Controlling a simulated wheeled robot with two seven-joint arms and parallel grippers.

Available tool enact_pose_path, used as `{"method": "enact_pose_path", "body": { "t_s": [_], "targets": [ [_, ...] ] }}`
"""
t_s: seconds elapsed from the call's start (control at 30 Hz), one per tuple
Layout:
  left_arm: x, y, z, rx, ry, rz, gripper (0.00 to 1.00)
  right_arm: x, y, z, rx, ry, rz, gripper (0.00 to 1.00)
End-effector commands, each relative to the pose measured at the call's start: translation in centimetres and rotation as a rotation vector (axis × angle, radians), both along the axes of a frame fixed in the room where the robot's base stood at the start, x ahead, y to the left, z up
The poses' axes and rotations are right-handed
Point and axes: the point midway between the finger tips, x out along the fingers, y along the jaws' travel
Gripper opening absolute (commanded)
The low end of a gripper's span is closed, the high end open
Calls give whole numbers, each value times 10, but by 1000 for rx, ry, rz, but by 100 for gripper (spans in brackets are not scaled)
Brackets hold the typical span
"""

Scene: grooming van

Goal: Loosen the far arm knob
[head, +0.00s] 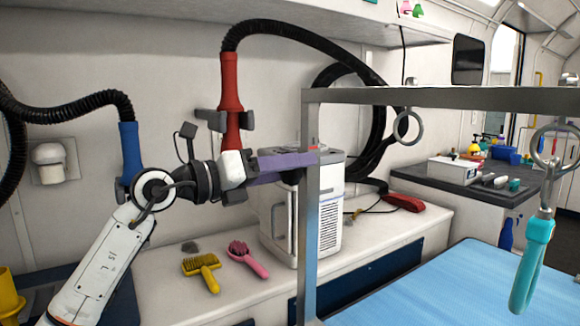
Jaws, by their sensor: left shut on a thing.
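The far upright post (311,215) of the grey grooming arm stands at the table's far left corner and carries a horizontal bar (440,97). A small red bit (313,148), seemingly part of the knob, shows at the post's upper part. My left gripper (316,158) reaches in from the left, and its long purple-grey fingers end at the post. It is shut on the knob there. The fingers hide most of the knob, so its turn cannot be told. My right gripper is out of view.
The blue grooming table (450,287) fills the lower right. A steel ring (407,127) and a teal-handled tool (532,262) hang near the bar. Behind my gripper are a red dryer nozzle (231,95) and a white dryer (331,215). Yellow (203,268) and pink (247,258) brushes lie on the counter.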

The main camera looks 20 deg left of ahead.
Motion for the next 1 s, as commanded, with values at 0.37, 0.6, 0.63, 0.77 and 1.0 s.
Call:
{"method": "enact_pose_path", "body": {
  "t_s": [0.37, 0.6, 0.63, 0.77, 1.0],
  "targets": [
    [0, 0, -1, 2, 1, -1, 69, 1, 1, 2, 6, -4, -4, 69],
    [-3, 3, -1, 2, -1, 1, 69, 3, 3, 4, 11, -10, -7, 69],
    [-5, 5, -1, 2, 0, 2, 69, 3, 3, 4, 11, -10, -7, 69],
    [-20, 17, -2, 5, 0, 3, 69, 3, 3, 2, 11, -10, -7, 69],
    [-58, 46, -3, 5, 2, 3, 69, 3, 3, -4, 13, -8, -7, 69]
  ]
}}
